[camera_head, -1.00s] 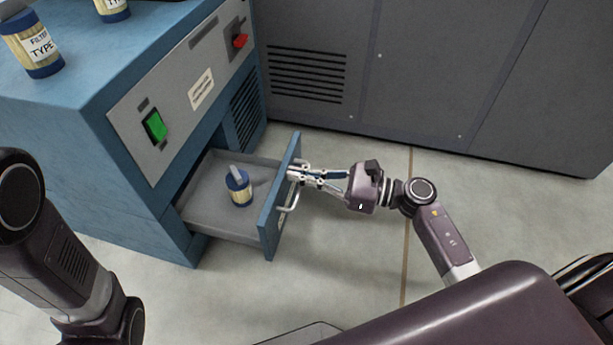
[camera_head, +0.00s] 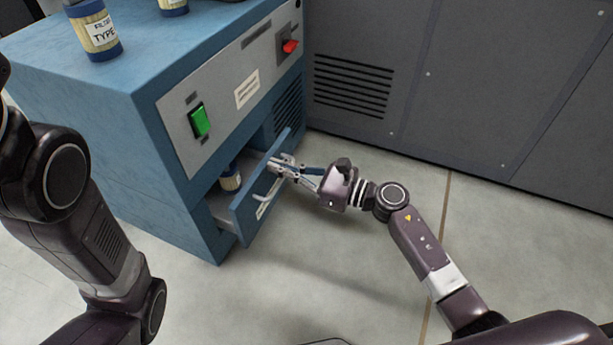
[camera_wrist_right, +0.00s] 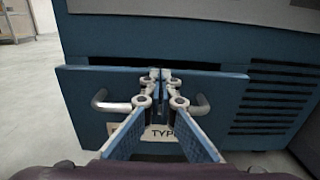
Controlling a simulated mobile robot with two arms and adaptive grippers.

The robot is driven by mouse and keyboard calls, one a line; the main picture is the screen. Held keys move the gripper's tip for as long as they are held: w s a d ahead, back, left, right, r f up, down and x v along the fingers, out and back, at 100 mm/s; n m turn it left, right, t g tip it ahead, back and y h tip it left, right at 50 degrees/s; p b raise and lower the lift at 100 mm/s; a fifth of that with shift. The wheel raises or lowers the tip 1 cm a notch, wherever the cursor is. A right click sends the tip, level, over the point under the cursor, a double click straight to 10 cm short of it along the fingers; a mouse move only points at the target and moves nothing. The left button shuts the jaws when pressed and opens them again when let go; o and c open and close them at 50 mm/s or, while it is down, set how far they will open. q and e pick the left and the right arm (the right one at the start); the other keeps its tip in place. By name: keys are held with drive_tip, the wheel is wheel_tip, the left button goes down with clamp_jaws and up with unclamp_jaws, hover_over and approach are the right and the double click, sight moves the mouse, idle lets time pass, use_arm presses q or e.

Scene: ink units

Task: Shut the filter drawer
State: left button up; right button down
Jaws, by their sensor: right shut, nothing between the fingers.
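The filter drawer (camera_head: 262,194) sticks part way out of the blue cabinet (camera_head: 170,130). A filter (camera_head: 231,179) with a blue base stands inside it, partly hidden by the cabinet. My right gripper (camera_head: 274,163) is shut and empty, its fingertips at the upper part of the drawer front. In the right wrist view the shut fingertips (camera_wrist_right: 161,76) are at the top edge of the drawer front (camera_wrist_right: 85,85), above the metal handle (camera_wrist_right: 110,105); I cannot tell if they touch. My left arm shows at the left, but its gripper is out of view.
Labelled filters (camera_head: 97,32) stand on the cabinet top. The cabinet face has a green switch (camera_head: 200,121) and a red switch (camera_head: 290,46). A grey panelled cabinet (camera_head: 400,90) stands behind. The floor (camera_head: 330,255) in front of the drawer is clear.

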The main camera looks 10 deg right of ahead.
sight(262, 161)
drive_tip(key=b+x, duration=0.1)
drive_tip(key=x, duration=0.4)
drive_tip(key=shift+w+a, duration=0.2)
drive_tip(key=shift+a, duration=0.05)
drive_tip(key=shift+w+a, duration=0.25)
drive_tip(key=shift+a, duration=0.1)
drive_tip(key=shift+w+r, duration=0.1)
